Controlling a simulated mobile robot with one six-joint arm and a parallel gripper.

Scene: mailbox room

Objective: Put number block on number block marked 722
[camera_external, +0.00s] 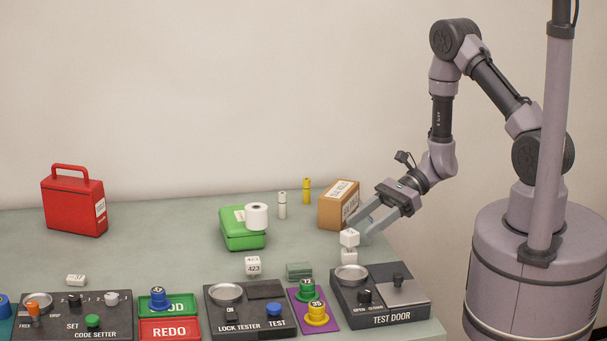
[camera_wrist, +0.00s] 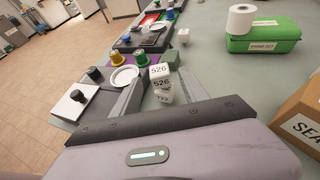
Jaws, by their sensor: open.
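A white number block marked 526 (camera_wrist: 161,80) sits on top of another white number block (camera_wrist: 163,99), turned a little relative to it. The lower block's number is partly hidden and seems to end in 22. In the external view the upper block (camera_external: 349,238) and lower block (camera_external: 349,256) stand stacked behind the test door panel. My gripper (camera_external: 358,226) is open just above and behind the stack. In the wrist view its fingers (camera_wrist: 158,88) lie on either side of the blocks; whether they touch is unclear. A white block marked 423 (camera_external: 252,266) stands further left.
The test door panel (camera_external: 395,316) stands in front of the stack, and a cardboard box (camera_external: 338,205) behind it. A green case with a paper roll (camera_external: 243,234) is further left. A small white block (camera_external: 76,281) lies far left. The table's middle-left is clear.

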